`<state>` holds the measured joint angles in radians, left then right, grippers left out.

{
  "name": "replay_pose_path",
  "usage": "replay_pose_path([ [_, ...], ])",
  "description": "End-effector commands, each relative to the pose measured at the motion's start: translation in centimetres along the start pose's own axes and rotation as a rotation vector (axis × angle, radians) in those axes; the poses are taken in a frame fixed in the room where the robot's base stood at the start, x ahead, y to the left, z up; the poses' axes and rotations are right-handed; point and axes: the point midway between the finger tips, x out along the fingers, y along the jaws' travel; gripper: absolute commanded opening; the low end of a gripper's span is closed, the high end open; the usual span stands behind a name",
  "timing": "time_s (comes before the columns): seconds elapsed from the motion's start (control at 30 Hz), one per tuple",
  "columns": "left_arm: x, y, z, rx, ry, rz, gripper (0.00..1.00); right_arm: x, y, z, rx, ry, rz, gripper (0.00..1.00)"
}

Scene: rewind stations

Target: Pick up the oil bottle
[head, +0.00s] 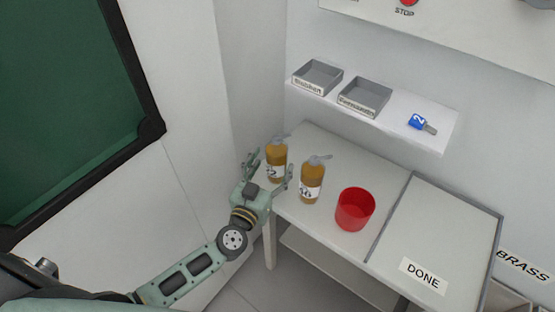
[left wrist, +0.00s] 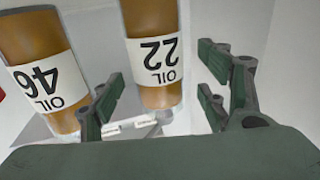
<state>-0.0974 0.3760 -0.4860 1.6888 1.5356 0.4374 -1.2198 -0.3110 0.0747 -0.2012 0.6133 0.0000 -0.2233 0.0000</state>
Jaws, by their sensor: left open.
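Two amber oil bottles with grey nozzles stand upright on the left part of the table. The left one (head: 277,160) is labelled OIL 22 in the left wrist view (left wrist: 152,52). The one beside it (head: 311,182) is labelled OIL 46, and it also shows at the left of the left wrist view (left wrist: 42,78). My left gripper (head: 269,168) is open at the OIL 22 bottle. In the left wrist view its fingers (left wrist: 165,95) stand apart, with that bottle ahead of and partly between them. I cannot tell whether they touch it. My right gripper is not in view.
A red cup (head: 355,209) stands right of the bottles. A panel marked DONE (head: 440,235) covers the table's right part. A shelf (head: 440,115) above holds two grey trays (head: 318,77) (head: 364,97) and a blue-tagged key (head: 421,123). A wall is close on the left.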

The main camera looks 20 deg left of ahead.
Motion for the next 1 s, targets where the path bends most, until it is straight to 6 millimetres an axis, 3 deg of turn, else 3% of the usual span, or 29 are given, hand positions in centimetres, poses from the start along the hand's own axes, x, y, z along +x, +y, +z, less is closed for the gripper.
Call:
replay_pose_path([
  [0.2, 2.9, 0.2, 0.1, 0.001, 0.002, 0.000, 0.69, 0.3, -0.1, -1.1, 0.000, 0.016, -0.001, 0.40],
  [0.47, 3.2, 0.2, 0.2, 0.000, 0.000, 0.000, 0.69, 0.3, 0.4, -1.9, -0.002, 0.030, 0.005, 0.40],
  [1.0, 3.2, 0.2, 0.2, 0.000, 0.000, 0.000, 0.23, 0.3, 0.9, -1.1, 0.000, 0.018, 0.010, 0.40],
])
